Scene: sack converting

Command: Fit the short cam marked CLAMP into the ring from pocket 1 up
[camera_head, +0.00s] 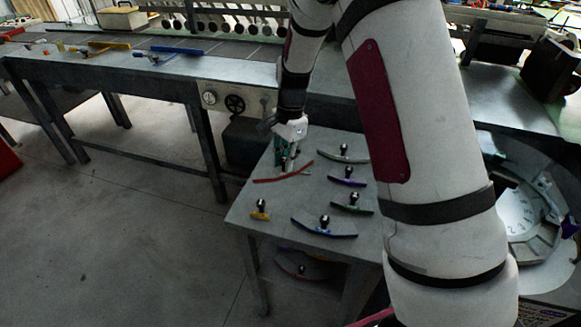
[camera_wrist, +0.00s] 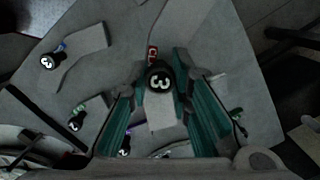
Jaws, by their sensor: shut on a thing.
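My gripper (camera_head: 287,150) is over the far left part of the small grey table. Its teal fingers (camera_wrist: 160,95) are shut on the black knob (camera_wrist: 160,80) of a grey cam, and the knob's top reads 3. A red label (camera_wrist: 152,53) starting "CL" shows beside the knob; the rest is hidden. In the head view, a red-edged cam (camera_head: 284,174) lies just below the fingers; I cannot tell whether it touches the table. The ring (camera_head: 520,212), with numbered pockets, is at the right, partly hidden by my arm.
Several knobbed cams lie on the small table (camera_head: 275,235): yellow (camera_head: 260,212), blue (camera_head: 323,228), green (camera_head: 351,206), purple (camera_head: 347,180) and one at the back (camera_head: 343,153). Another sits on the lower shelf (camera_head: 300,270). A long bench (camera_head: 150,68) stands behind. The floor at left is clear.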

